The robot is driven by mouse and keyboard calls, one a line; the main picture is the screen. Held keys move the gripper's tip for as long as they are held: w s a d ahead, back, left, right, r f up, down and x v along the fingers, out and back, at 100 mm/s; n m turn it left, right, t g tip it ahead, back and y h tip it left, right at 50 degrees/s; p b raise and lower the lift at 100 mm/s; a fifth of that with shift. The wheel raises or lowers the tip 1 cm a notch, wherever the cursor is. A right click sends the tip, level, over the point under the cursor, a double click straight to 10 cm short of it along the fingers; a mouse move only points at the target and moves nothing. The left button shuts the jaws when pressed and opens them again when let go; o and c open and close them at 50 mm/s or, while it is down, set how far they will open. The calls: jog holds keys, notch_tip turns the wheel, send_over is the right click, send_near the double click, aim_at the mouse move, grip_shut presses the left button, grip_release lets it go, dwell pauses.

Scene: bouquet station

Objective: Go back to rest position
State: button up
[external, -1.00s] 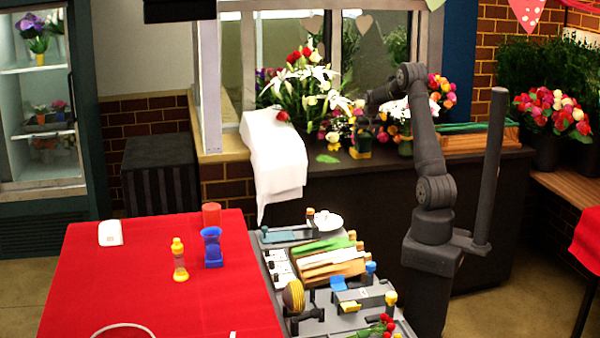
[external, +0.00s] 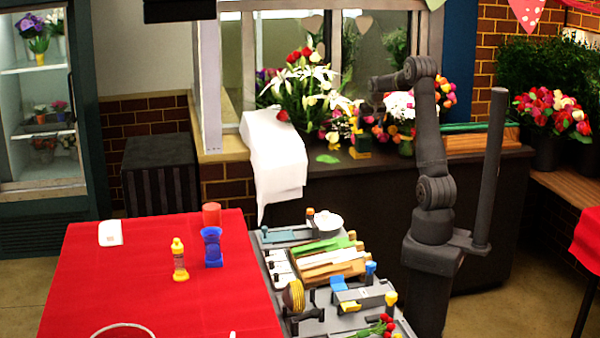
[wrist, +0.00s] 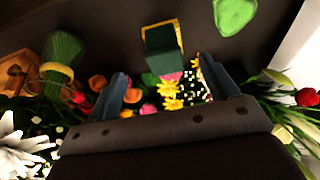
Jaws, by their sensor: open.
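My gripper (external: 377,108) is in the air over the dark counter (external: 350,185), in front of the window flowers. In the wrist view my gripper (wrist: 165,85) has its two blue-grey fingers apart, with nothing held between them. A small dark green holder with yellow trim (external: 360,148) stands on the counter below and left of my gripper. The holder (wrist: 163,52) also shows ahead of the fingers in the wrist view, apart from them, with yellow flowers (wrist: 172,100) beside it. My upper arm stands nearly upright, its forearm reaching left.
A bouquet with white lilies (external: 305,85) stands left of my gripper. A green leaf (external: 327,158) lies on the counter beside a white cloth (external: 275,150). A dark upright post (external: 490,170) stands right of my arm. A workbench with tools (external: 325,265) is in front.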

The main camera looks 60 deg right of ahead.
aim_at(365, 146)
jog(key=x, duration=1.1)
jog(key=shift+f, duration=0.25)
notch_tip(365, 146, up, 18)
jog(key=w+a+n+y, duration=0.1)
jog(key=w+a+n, duration=0.1)
jog(key=w+a, duration=0.9)
jog(key=w+a+n, duration=0.2)
jog(key=w+a, duration=0.6)
jog(key=a, duration=0.5)
jog(key=w+a+n, duration=0.1)
jog(key=w+a, duration=0.2)
jog(key=a, duration=1)
jog(key=w+a+n+t+y, duration=0.1)
jog(key=w+a+n, duration=0.1)
jog(key=a, duration=1.2)
jog(key=shift+w+a+y, duration=0.2)
jog(key=shift+w+y, duration=0.1)
jog(key=shift+w, duration=0.6)
jog(key=o, duration=0.4)
